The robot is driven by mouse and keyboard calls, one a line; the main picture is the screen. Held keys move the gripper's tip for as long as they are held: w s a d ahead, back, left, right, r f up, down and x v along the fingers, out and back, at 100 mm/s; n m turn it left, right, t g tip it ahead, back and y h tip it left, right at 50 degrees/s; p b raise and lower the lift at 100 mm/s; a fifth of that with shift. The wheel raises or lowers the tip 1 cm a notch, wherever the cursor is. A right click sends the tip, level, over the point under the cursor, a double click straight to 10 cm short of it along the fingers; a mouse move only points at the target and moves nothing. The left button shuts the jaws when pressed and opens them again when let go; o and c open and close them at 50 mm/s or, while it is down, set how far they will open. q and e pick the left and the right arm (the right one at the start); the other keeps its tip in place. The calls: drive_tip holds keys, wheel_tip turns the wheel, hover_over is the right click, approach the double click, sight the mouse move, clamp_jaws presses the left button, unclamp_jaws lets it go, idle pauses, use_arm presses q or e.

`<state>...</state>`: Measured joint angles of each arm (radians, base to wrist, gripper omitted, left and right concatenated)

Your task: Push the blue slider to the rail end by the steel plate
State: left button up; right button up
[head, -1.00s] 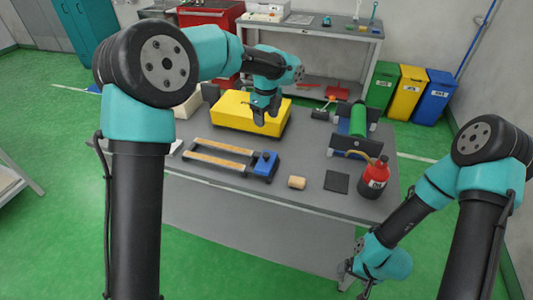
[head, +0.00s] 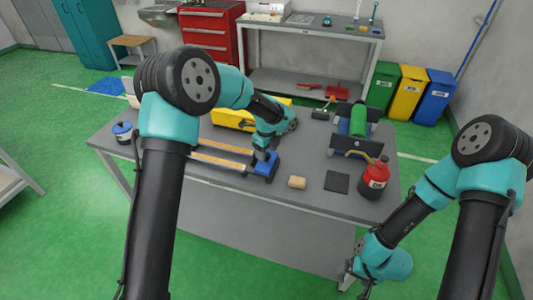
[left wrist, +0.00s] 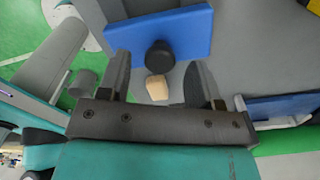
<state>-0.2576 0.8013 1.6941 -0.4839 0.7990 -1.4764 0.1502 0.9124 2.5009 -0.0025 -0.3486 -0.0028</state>
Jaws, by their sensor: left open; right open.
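The blue slider (head: 268,164) is at the right end of a rail frame with two wood-coloured bars (head: 222,160). In the left wrist view it is a blue block (left wrist: 185,32) with a black knob (left wrist: 160,56). My left gripper (head: 262,150) is just above the slider, partly hidden by its own arm. It is open, with the knob in view between its fingers (left wrist: 158,68); contact cannot be told. A dark square plate (head: 337,182) lies flat to the right. My right gripper (head: 354,288) is open, low in front of the table.
A small wooden block (head: 297,182) lies between the slider and the dark plate. A red bottle (head: 375,175) stands at the right edge. A green roller (head: 358,120) and a yellow box (head: 235,117) are behind.

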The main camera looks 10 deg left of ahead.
use_arm(q)
drive_tip(key=shift+f, duration=0.6)
clamp_jaws()
